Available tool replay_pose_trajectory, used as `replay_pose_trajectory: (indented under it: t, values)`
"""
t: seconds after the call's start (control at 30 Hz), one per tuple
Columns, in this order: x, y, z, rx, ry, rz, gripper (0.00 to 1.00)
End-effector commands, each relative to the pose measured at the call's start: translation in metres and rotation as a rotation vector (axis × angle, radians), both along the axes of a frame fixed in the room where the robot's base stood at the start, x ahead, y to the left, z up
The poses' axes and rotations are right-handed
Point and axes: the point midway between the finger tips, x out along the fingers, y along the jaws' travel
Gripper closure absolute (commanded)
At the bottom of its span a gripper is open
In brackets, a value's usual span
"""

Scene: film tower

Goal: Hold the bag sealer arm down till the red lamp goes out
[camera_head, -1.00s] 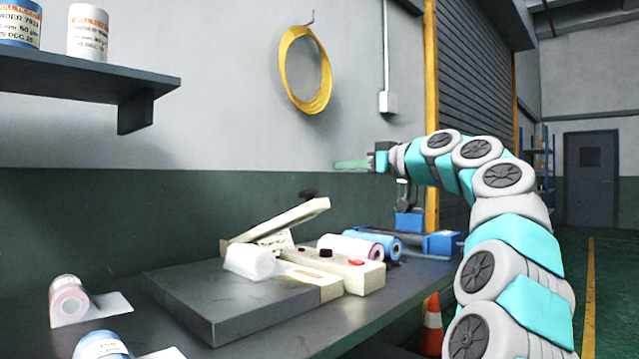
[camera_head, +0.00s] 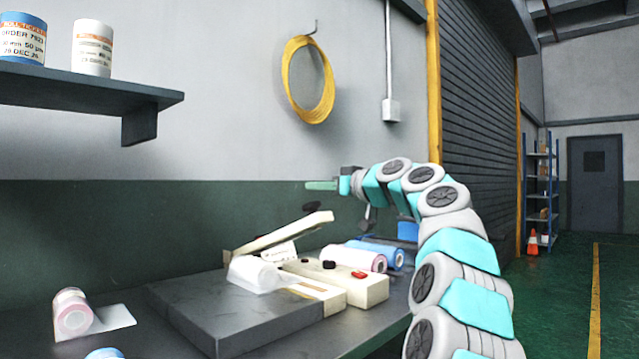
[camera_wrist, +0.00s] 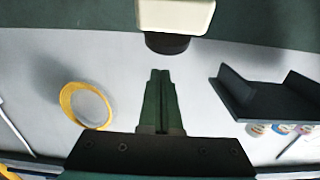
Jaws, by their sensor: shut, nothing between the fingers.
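The bag sealer has a cream base (camera_head: 355,290) on the bench. Its cream sealer arm (camera_head: 285,233) is raised and tilted, the free end up at the right. A black knob (camera_head: 312,207) sits at that end; it also shows in the wrist view (camera_wrist: 168,43). A red lamp (camera_head: 360,274) is on the base; I cannot tell whether it is lit. A whitish, translucent bag or roll (camera_head: 255,272) lies at the sealer's near side. My gripper (camera_head: 308,185) is shut and empty, above the knob in the head view and apart from it.
A dark grey slab (camera_head: 215,320) lies before the sealer. Film rolls (camera_head: 375,250) lie behind its right end, another roll (camera_head: 72,312) at the left. A shelf (camera_head: 80,92) with cans and a yellow coil (camera_head: 308,80) are on the wall. The air around my gripper looks clear.

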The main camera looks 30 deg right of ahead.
Motion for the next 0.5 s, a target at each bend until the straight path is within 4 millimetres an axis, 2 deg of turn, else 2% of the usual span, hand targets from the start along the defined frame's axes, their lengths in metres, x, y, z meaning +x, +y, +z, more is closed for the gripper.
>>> replay_pose_trajectory:
  t: [0.2,0.5]
  values:
    - [-0.005,-0.002,-0.015,0.002,0.003,0.001,1.0]
    - [-0.008,-0.003,-0.024,-0.001,0.001,-0.001,1.0]
